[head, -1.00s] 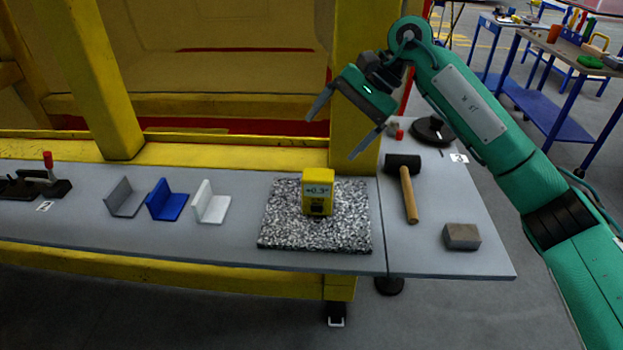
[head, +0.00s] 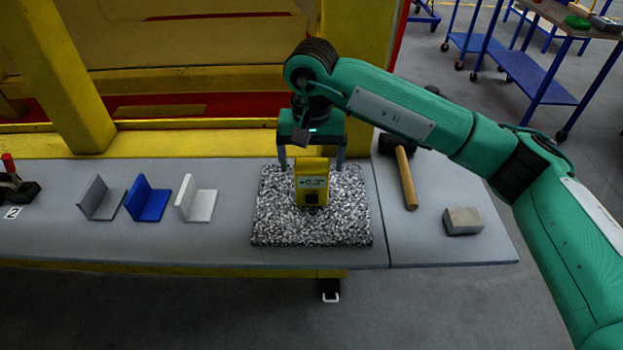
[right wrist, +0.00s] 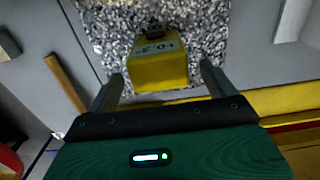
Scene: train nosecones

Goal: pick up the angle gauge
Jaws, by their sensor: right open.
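The angle gauge (head: 311,184) is a small yellow block with a display reading about +0.3°. It stands upright on a speckled granite plate (head: 275,228). My right gripper (head: 312,168) is open just behind and above the gauge, one finger to each side of it. In the right wrist view the gauge (right wrist: 158,68) lies ahead between the two open fingertips (right wrist: 160,80), which do not appear to touch it. My left gripper is not in view.
Grey (head: 100,200), blue (head: 147,200) and white (head: 197,200) angle brackets stand left of the plate. A mallet (head: 406,178) and a grey block (head: 462,221) lie to the right on the bench (head: 430,245). A yellow post rises behind.

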